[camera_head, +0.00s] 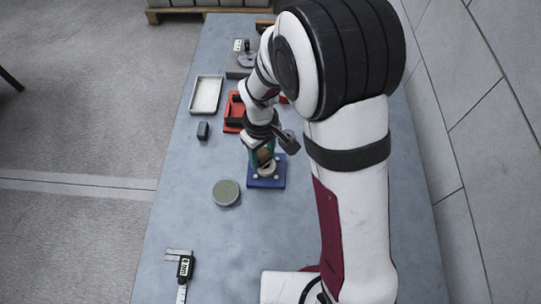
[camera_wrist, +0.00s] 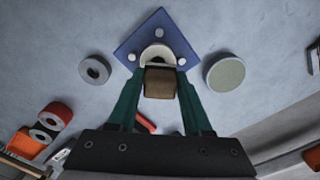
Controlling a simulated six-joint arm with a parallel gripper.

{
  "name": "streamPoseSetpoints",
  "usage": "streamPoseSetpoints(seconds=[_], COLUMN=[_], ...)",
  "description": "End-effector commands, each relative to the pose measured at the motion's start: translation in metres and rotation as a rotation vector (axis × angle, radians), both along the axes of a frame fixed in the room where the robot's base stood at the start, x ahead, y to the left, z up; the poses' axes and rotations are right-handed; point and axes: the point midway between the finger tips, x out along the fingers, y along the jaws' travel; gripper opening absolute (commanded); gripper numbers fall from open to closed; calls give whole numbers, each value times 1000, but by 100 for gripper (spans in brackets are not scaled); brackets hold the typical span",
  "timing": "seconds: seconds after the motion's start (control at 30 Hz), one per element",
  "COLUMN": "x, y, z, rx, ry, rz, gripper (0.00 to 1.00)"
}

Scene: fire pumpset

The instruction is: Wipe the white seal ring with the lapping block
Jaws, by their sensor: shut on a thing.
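The white seal ring (camera_wrist: 157,51) lies on a blue square plate (camera_wrist: 136,46) with white pegs near its corners. In the head view the ring (camera_head: 267,172) and plate (camera_head: 279,182) show just below my gripper. My gripper (camera_wrist: 160,90) has green fingers shut on the brown lapping block (camera_wrist: 160,83). The block also shows in the head view (camera_head: 264,156), at the ring's upper side. In the wrist view the block overlaps the ring's near edge and hides part of it. I cannot tell whether they touch.
A grey-green disc (camera_head: 226,192) lies left of the plate. A small dark block (camera_head: 203,130), a white tray (camera_head: 206,94) and a red tray (camera_head: 232,113) are farther off. A caliper (camera_head: 184,268) lies at the near left. A grey ring (camera_wrist: 94,69) shows in the wrist view.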

Motion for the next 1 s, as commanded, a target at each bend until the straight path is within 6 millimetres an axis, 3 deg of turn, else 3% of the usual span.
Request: streamPoseSetpoints(seconds=[0.13, 0.63, 0.67, 1.0], x=[5, -10, -11, -10], y=[13, -26, -26, -25], z=[0, 6, -4, 31], rx=[1, 1, -2, 0], ry=[-1, -2, 4, -3], rz=[1, 0, 1, 1], gripper=[5, 5, 5, 5])
